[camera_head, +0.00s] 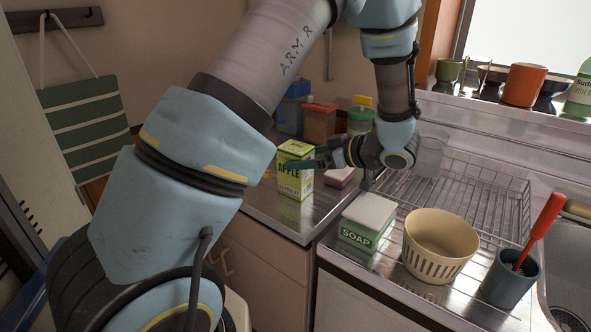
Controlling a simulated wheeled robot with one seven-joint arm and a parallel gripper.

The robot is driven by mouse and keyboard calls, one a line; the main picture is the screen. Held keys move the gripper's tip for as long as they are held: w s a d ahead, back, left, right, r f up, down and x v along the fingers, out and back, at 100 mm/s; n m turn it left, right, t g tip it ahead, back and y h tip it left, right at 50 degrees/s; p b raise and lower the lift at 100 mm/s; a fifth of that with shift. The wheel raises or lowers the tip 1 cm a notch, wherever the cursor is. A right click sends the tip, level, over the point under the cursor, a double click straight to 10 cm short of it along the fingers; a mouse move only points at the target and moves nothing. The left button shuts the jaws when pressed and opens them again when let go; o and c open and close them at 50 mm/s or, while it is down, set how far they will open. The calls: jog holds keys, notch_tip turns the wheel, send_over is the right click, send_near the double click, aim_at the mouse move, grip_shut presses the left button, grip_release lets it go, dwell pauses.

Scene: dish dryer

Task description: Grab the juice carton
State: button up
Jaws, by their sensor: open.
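The juice carton (295,187) is a small yellow-green box marked "APPLE". It stands upright on the metal counter (268,212), left of the dish rack. My gripper (303,164) comes in from the right at the carton's upper part. My gripper is open. I cannot tell whether the finger touches the carton.
A pink-and-white block (339,177) lies right of the carton. A soap box (367,222), beige basket (439,246) and blue cup (509,280) stand in front of the wire rack (478,200).

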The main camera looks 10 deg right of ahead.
jog(key=x, duration=0.3)
jog(key=shift+w+a+f, duration=0.1)
jog(key=shift+a, duration=0.05)
grip_shut()
dwell(0.6)
